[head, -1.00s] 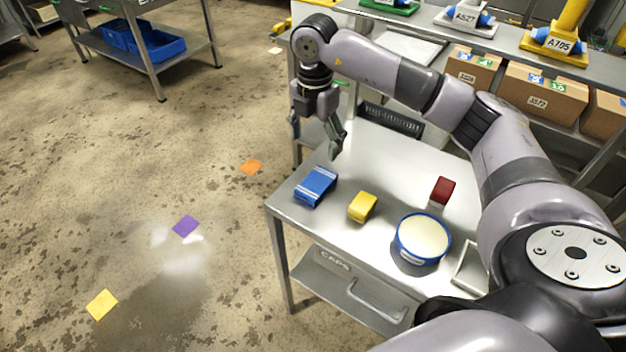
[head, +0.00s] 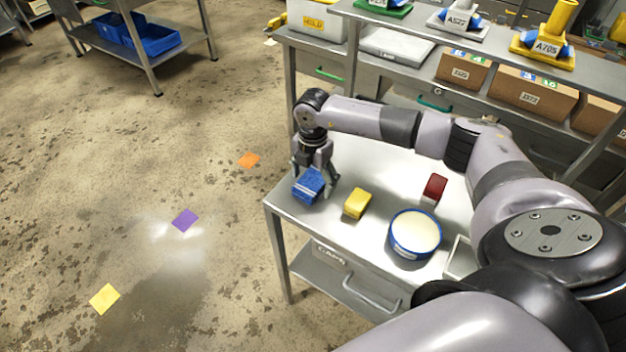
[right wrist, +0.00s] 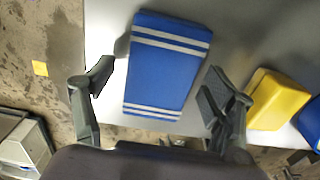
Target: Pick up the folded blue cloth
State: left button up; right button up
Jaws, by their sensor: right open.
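The folded blue cloth (head: 308,186) with white stripes lies on the metal table (head: 350,235) near its left edge. It also shows in the right wrist view (right wrist: 165,68), between the two fingers. My right gripper (head: 316,180) is low over the cloth and open, one finger on each side of it. In the right wrist view my right gripper (right wrist: 155,95) has gaps between both fingers and the cloth. The far part of the cloth is partly hidden by the gripper in the head view. My left gripper is not in view.
A yellow block (head: 357,203) sits just right of the cloth, close to one finger. A dark red block (head: 434,188) and a round blue-rimmed tub (head: 415,232) stand farther right. A shelf with cardboard boxes (head: 533,92) is behind. The table's left edge is near the cloth.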

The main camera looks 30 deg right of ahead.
jog(key=c, duration=1.2)
